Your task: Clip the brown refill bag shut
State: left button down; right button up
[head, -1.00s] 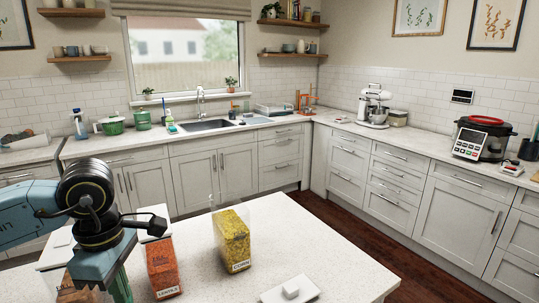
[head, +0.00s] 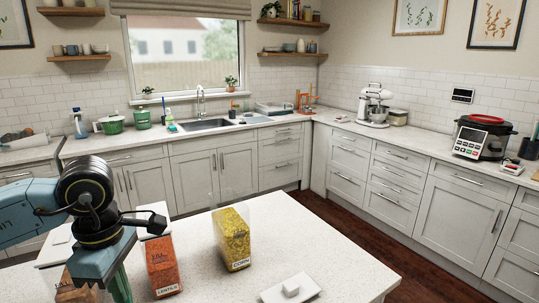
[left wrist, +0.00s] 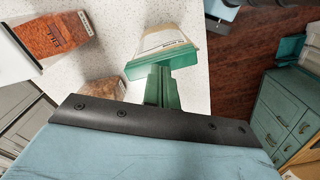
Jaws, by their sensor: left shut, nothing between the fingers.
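The brown refill bag (left wrist: 166,38) shows in the left wrist view as a tan paper shape with a label, over the white counter. A green bar (left wrist: 142,69) lies across its near end; I cannot tell whether it is a clip or part of my fingers. My left gripper (left wrist: 160,85) is shut and empty, its green fingers pointing at that end of the bag. In the head view my left gripper (head: 122,287) hangs low at the left, beside the lentils container (head: 162,265). The bag is not visible there. My right gripper is out of view.
A corn container (head: 233,240) stands right of the lentils on the white island (head: 330,250). A brown-filled container (head: 78,292) is partly behind my arm. A small white plate (head: 272,295) with a white block (head: 291,287) lies at the front. The island's right side is clear.

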pick_arm(q)
jog(key=shift+r+p, duration=1.55)
jog(key=shift+r, duration=1.55)
